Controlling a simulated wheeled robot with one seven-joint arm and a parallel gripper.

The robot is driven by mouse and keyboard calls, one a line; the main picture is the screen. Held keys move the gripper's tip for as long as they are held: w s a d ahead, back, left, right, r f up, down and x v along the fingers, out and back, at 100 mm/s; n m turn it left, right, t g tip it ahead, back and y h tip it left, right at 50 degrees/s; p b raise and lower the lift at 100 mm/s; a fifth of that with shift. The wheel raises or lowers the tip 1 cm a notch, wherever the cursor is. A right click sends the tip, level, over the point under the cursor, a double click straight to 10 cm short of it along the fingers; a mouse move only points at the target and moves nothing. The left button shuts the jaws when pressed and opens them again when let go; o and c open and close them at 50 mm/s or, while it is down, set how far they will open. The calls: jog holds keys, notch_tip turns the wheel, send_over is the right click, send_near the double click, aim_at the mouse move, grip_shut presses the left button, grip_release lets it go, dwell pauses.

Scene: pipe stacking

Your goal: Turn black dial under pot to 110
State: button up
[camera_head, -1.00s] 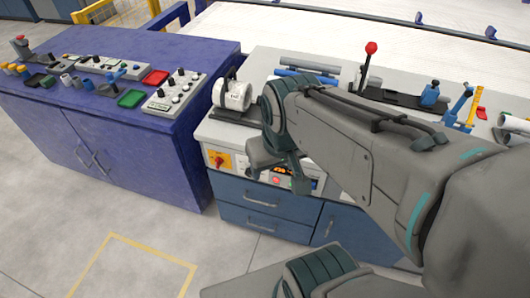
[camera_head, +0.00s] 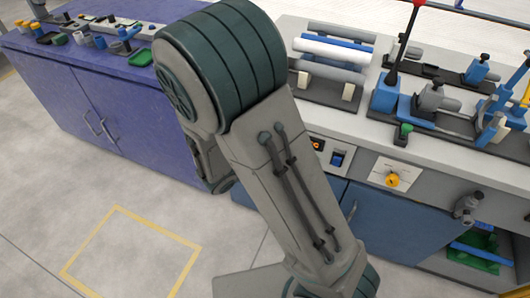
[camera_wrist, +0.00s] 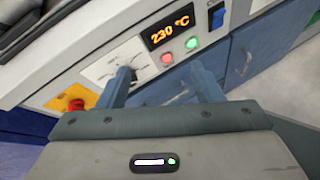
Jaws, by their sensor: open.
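In the wrist view, the white scale plate (camera_wrist: 100,67) of the dial is on the sloped front panel. The black dial (camera_wrist: 133,74) on it is largely hidden behind my left finger, so its pointer cannot be read. Contact with the dial cannot be told. In the head view my arm hides the dial and gripper, and no pot is clearly seen.
A red and yellow switch (camera_wrist: 76,104) sits left of the dial. Red (camera_wrist: 166,59) and green (camera_wrist: 191,43) buttons and a blue rocker switch (camera_wrist: 217,15) are to the right. The purple cabinet (camera_head: 120,95) stands at left, with open floor in front.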

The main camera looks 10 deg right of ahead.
jog(key=w+a+f+n+t+y+b, duration=0.2)
jog(key=w+a+f+n+t, duration=0.1)
jog(key=a+f+n, duration=0.35)
jog(key=b+x, duration=0.1)
jog(key=x, duration=1.3)
jog(key=shift+s+d, duration=0.2)
jog(key=c, duration=1)
